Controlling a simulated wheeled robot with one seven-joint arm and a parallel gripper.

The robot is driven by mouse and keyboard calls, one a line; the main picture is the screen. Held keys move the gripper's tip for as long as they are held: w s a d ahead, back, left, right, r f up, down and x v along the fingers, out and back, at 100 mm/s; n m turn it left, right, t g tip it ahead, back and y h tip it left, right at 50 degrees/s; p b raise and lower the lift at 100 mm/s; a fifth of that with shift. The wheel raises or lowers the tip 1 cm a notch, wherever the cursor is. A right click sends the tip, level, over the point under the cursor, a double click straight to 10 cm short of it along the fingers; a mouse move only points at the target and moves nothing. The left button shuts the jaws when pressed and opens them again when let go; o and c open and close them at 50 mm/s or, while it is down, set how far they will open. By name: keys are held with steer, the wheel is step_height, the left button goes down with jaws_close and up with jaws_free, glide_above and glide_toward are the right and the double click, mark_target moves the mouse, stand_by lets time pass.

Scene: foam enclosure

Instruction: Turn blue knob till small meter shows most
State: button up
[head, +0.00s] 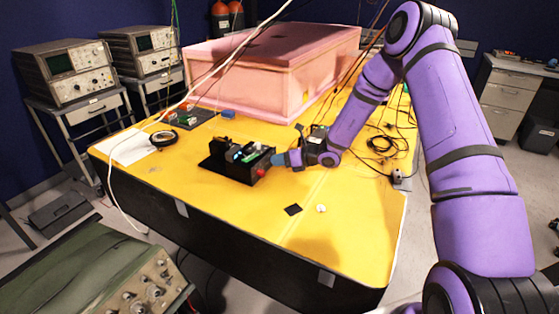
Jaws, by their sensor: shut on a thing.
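A black device (232,165) stands on the yellow table top, with a small lit part (238,153) and a green part (253,156) on it. A small red part (261,171) is at its right front corner. My gripper (277,159) reaches in from the right and is shut at the device's right end, where the blue knob sits. The fingers mostly hide the knob, and its turn angle cannot be made out. The small meter's reading is too small to tell in the head view.
A large pink foam box (272,70) stands behind the device. Cables (385,143) lie on the right side of the table. A round black object (164,138) and a circuit board (190,118) lie at left. The front table area is mostly clear, with a small black square (293,209).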

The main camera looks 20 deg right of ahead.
steer(key=shift+m+g+y, duration=0.3)
steer(key=shift+m+y, duration=0.2)
steer(key=shift+m, duration=0.3)
steer(key=shift+d+f, duration=0.1)
steer(key=o, duration=0.9)
steer(key=shift+o, duration=0.2)
steer(key=v, duration=1)
steer(key=shift+s+d, duration=0.15)
steer(key=shift+d, duration=0.1)
